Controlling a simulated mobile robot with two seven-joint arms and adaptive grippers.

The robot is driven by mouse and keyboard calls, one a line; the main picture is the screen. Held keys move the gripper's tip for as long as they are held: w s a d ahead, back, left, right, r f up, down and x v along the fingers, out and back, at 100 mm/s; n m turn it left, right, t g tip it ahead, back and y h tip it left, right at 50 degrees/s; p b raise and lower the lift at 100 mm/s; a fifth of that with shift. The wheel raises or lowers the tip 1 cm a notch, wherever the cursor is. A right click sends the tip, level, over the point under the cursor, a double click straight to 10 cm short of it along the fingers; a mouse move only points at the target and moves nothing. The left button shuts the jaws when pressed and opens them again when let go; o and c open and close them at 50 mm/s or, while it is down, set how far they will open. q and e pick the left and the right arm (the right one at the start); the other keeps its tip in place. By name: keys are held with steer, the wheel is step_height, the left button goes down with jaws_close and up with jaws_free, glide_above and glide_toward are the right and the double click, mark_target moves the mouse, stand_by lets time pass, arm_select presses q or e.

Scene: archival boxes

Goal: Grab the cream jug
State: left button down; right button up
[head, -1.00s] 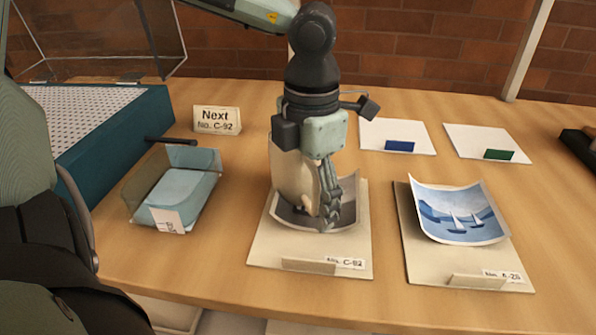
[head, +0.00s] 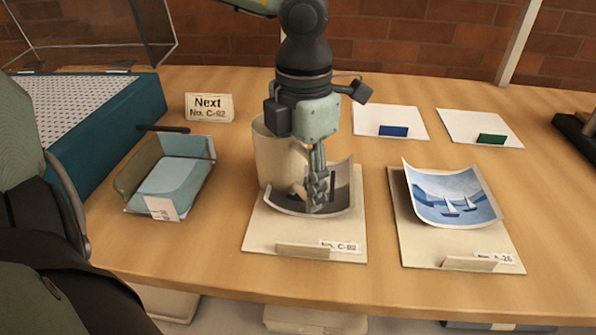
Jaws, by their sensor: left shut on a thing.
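The cream jug (head: 275,155) is a pale, upright cylinder over the back left part of the mounting board (head: 270,230) marked No. C-82. My left gripper (head: 318,192) reaches down from above at the jug's right side. It is shut on the jug, with its fingers in front of a curled grey photo (head: 342,195) on the board. The hand and fingers hide the jug's right side and the grip point. I cannot tell whether the jug's base touches the board. My right gripper is not in view.
A clear bin (head: 127,190) with blue contents and a sign (head: 209,107) stand left. A second board (head: 420,250) with a curled sailboat photo (head: 450,195) is right. White sheets with a blue block (head: 393,131) and a green block (head: 491,140) lie behind.

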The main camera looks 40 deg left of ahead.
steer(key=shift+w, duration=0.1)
arm_select(q)
steer(key=shift+r, duration=1.05)
steer(key=shift+w+r, duration=0.1)
steer(key=shift+r, duration=0.85)
steer(key=s+a+r, duration=0.3)
steer(key=s+r, duration=0.4)
steer(key=s, duration=0.4)
steer(key=shift+a+b, duration=0.3)
steer(key=shift+b, duration=0.15)
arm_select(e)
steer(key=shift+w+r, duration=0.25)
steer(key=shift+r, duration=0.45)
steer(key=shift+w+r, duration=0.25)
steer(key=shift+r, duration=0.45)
arm_select(q)
steer(key=shift+s, duration=0.1)
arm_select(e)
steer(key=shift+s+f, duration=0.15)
arm_select(q)
steer(key=shift+r, duration=0.1)
